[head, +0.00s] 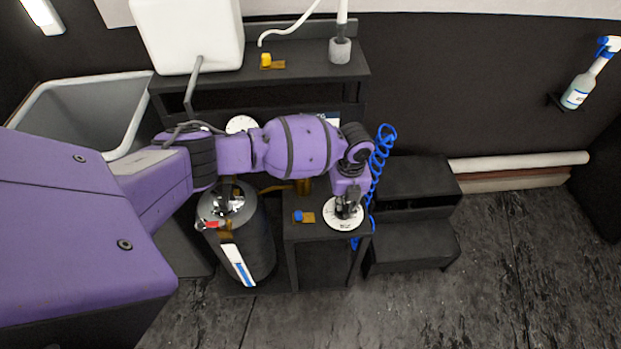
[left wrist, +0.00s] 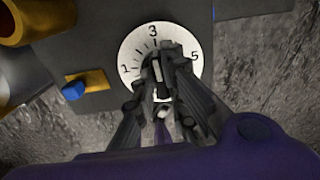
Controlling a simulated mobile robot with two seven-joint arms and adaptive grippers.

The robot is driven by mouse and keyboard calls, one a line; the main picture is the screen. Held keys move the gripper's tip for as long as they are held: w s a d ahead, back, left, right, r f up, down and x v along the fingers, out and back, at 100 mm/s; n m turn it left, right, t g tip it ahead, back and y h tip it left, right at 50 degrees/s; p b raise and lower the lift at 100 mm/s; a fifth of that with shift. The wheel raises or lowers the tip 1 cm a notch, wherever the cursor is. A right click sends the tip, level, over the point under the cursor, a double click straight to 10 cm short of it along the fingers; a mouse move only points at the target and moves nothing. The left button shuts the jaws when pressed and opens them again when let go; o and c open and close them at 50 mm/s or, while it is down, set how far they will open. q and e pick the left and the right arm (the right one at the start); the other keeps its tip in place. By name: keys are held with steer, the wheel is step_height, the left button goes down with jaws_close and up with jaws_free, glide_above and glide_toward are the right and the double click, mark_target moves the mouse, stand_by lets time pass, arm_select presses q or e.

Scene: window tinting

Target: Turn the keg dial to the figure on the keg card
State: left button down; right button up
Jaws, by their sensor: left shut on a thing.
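A white dial (head: 332,219) lies on top of a small black stand (head: 305,235). In the left wrist view the dial (left wrist: 133,48) shows the figures 1, 3 and 5 around its rim. My left gripper (head: 347,207) points down over the dial and is shut on its knob. In the left wrist view the fingers (left wrist: 163,72) hide most of the knob and the lower part of the dial, so I cannot tell its setting. A dark keg (head: 258,238) stands left of the stand. A white and blue card (head: 238,264) is on its front; its writing is unreadable. My right gripper is not in view.
A blue tap handle (head: 298,216) sits beside the dial. A coiled blue hose (head: 380,150) hangs close right of my gripper. Black steps (head: 412,245) stand to the right. Another white dial (head: 241,124) is partly behind my arm. The floor at the right is clear.

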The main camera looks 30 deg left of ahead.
mark_target(345, 205)
arm_select(q)
steer(key=shift+d+r+m+b, duration=0.15)
steer(key=shift+m+b, duration=0.25)
steer(key=shift+m, duration=1.6)
steer(key=c, duration=1.8)
jaws_free()
steer(key=shift+w+r, duration=0.1)
step_height(345, 205, up, 12)
